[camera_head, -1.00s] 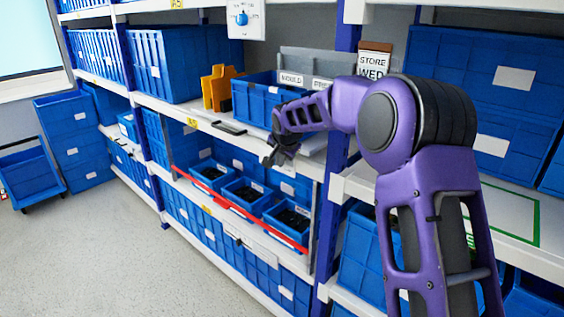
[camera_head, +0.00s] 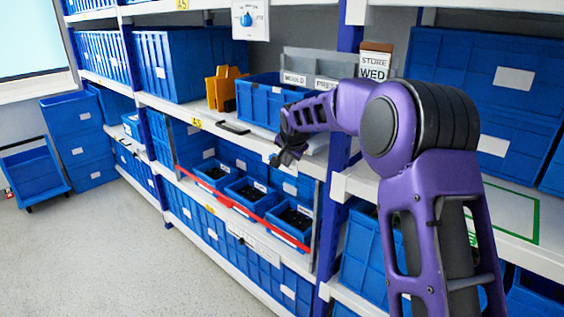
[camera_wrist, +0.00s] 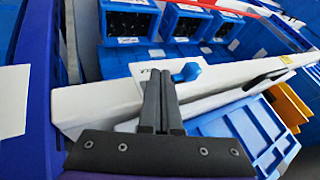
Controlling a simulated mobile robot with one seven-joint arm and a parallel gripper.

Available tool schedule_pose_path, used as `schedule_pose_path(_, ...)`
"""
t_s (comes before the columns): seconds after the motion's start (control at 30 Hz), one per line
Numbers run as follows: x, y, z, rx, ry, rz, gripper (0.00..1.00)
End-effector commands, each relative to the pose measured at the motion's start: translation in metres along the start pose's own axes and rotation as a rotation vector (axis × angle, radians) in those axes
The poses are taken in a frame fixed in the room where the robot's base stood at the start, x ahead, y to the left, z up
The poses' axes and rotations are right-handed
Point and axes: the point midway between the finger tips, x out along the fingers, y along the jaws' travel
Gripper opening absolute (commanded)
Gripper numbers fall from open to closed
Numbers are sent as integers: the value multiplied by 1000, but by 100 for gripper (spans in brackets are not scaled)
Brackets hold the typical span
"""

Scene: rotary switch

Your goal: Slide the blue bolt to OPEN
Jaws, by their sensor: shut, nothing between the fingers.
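In the wrist view, a blue knob-like piece (camera_wrist: 187,72) sits on a white plate (camera_wrist: 212,77) at the shelf edge, with partly covered lettering. I take it for the blue bolt. My gripper (camera_wrist: 160,76) is shut and empty, its fingertips just left of the blue piece and over the plate. I cannot tell whether they touch it. In the head view my gripper (camera_head: 278,163) points down in front of the middle shelf's edge and mostly hides that spot. The word OPEN cannot be read.
A dial with a blue knob (camera_head: 247,19) is on a white panel above. A blue crate (camera_head: 258,104) and yellow holders (camera_head: 224,88) stand on the shelf beside a black handle (camera_head: 233,128). Open bins (camera_head: 247,190) sit below, behind a red strip (camera_head: 240,212).

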Motion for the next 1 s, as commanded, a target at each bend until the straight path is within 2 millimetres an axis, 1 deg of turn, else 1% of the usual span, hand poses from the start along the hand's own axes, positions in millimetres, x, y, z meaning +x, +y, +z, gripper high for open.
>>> schedule_pose_path(0.03,-4,2,-2,2,2,0,0)
schedule_pose_path(0.1,-26,1,-3,-1,4,-1,0)
schedule_pose_path(0.2,-50,1,-2,0,3,0,0)
schedule_pose_path(0.3,-70,2,-2,0,2,1,0)
schedule_pose_path(0.4,-85,2,-2,1,1,1,0)
schedule_pose_path(0.5,-94,2,-1,0,0,3,0)
schedule_pose_path(0.6,-99,3,-1,0,-1,4,0)
schedule_pose_path(1.0,-100,3,-1,0,-1,4,0)
